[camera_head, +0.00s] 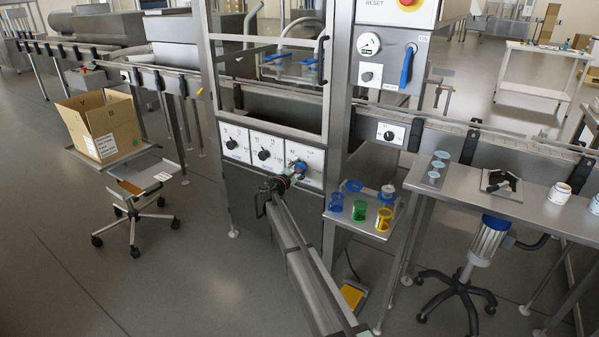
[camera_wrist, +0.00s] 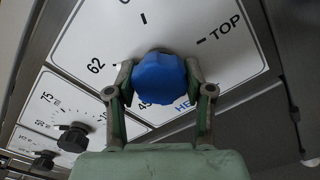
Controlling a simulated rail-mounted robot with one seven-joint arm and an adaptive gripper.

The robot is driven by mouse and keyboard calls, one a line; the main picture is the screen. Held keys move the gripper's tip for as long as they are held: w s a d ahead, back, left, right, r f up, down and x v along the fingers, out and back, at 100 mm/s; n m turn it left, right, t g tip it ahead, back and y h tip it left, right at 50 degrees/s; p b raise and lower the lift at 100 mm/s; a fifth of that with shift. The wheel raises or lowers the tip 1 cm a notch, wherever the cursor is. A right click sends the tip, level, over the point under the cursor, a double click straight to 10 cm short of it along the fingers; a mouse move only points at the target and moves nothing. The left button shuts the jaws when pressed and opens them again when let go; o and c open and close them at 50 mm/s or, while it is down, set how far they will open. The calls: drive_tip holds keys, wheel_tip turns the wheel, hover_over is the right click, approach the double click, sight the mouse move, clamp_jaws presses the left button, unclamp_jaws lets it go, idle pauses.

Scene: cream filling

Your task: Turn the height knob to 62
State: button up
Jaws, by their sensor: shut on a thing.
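The height knob is a blue, lobed knob (camera_wrist: 160,76) on a white dial plate (camera_wrist: 90,40) marked 45, 62 and TOP, with part of a label in blue letters. My gripper (camera_wrist: 160,85) has its two fingers on either side of the knob, shut on it. The knob's pointer is not visible, so I cannot tell which mark it is at. In the head view my gripper (camera_head: 292,174) reaches the rightmost of three dial plates (camera_head: 308,159) on the machine front and partly covers the blue knob.
Two black knobs (camera_head: 264,155) (camera_head: 232,144) sit on the plates to the left. A small side table (camera_head: 340,217) with coloured cups stands right of my arm. A carton (camera_head: 103,128) rests on a wheeled stand at left. The floor before the machine is open.

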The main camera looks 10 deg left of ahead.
drive_tip(key=shift+w+r, duration=0.1)
drive_tip(key=shift+w, duration=0.05)
drive_tip(key=o, duration=1.2)
drive_tip(key=v, duration=1.2)
